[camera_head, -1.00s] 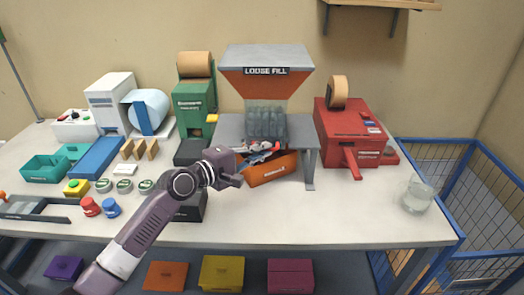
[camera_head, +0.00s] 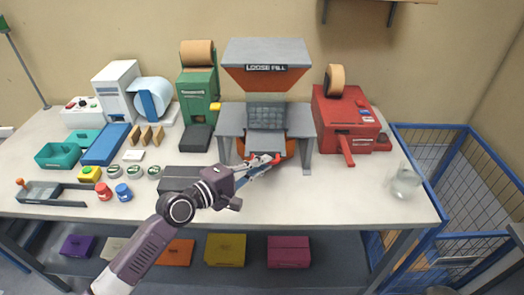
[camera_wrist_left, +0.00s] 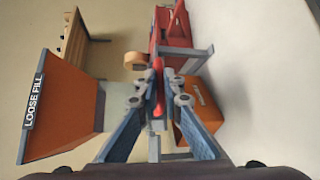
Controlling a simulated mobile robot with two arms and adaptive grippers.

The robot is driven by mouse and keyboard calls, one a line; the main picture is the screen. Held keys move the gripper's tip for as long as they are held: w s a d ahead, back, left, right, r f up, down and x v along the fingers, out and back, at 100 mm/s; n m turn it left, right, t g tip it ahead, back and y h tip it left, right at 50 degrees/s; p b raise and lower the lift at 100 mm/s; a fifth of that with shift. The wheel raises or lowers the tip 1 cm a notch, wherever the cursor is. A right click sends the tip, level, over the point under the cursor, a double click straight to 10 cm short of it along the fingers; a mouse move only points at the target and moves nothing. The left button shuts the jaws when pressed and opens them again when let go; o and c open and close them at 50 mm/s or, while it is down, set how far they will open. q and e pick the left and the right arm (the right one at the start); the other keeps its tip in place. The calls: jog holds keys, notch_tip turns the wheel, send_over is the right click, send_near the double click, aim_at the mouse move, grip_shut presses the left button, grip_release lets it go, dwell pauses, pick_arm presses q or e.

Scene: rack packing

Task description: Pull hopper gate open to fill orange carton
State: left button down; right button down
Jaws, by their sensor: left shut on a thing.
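The hopper (camera_head: 267,52), grey and orange with a "LOOSE FILL" sign, stands on a grey stand at the back middle of the bench. It also shows sideways in the left wrist view (camera_wrist_left: 62,108). My left gripper (camera_head: 268,162) is in front of the stand. In the left wrist view its fingers (camera_wrist_left: 157,92) are shut on a red gate handle (camera_wrist_left: 158,88). The orange carton (camera_head: 291,148) is under the hopper, mostly hidden behind my gripper; its labelled side shows in the left wrist view (camera_wrist_left: 205,103). Its inside is hidden. My right gripper is out of view.
A red machine (camera_head: 345,122) with a tape roll stands right of the hopper, a green dispenser (camera_head: 198,92) left. A black box (camera_head: 180,178) lies beside my left arm. A glass (camera_head: 405,182) stands near the right edge. The bench front right is clear.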

pick_arm(q)
jog(key=shift+w+f, duration=0.1)
jog(key=c, duration=2.1)
grip_release()
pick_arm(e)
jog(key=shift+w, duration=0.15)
pick_arm(q)
jog(key=v, duration=1.2)
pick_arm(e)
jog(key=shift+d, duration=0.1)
